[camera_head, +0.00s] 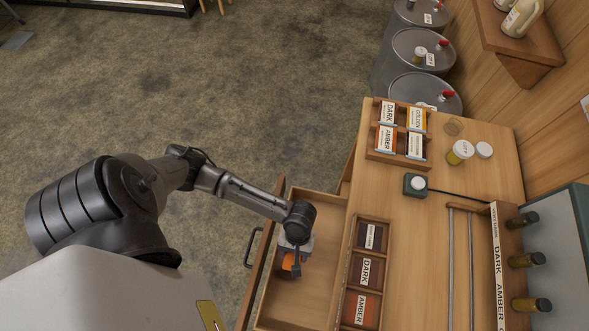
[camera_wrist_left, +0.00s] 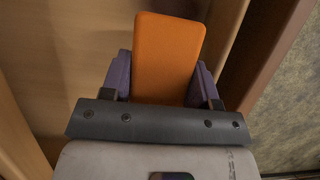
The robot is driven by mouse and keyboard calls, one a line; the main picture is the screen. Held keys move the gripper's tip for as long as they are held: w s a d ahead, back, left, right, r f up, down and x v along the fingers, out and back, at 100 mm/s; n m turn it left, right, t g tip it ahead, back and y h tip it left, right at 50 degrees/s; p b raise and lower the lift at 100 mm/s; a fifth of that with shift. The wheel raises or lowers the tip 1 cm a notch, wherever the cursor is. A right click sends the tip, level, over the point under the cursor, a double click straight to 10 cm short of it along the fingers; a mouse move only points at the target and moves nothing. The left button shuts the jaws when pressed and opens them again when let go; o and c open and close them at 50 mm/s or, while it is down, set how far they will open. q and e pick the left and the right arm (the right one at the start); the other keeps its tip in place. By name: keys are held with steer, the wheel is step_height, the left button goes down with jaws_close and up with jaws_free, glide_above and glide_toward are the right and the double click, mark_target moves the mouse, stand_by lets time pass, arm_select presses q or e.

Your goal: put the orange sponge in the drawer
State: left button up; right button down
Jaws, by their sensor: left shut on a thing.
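The orange sponge (camera_wrist_left: 168,55) is a flat orange block in the left wrist view. My left gripper (camera_wrist_left: 163,80) is shut on it, with a purple-grey finger on each side. In the head view the left gripper (camera_head: 295,262) points down over the open wooden drawer (camera_head: 322,225), near the drawer's front panel. Only a small part of the sponge shows there, below the gripper. I cannot tell whether the sponge touches the drawer floor. My right gripper is not in view.
The drawer is pulled out left from the wooden counter (camera_head: 425,235). A compartment tray (camera_head: 387,228) with labelled cards lies beside it. A card rack (camera_head: 400,105), a small dark green device (camera_head: 415,185) and jars stand farther back. Metal drums (camera_head: 388,60) stand behind.

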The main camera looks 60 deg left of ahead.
arm_select(q)
steer(key=shift+f+b, duration=0.4)
steer(key=shift+f, duration=1.9)
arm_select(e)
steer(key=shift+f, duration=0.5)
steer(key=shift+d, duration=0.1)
arm_select(q)
steer(key=o, duration=0.9)
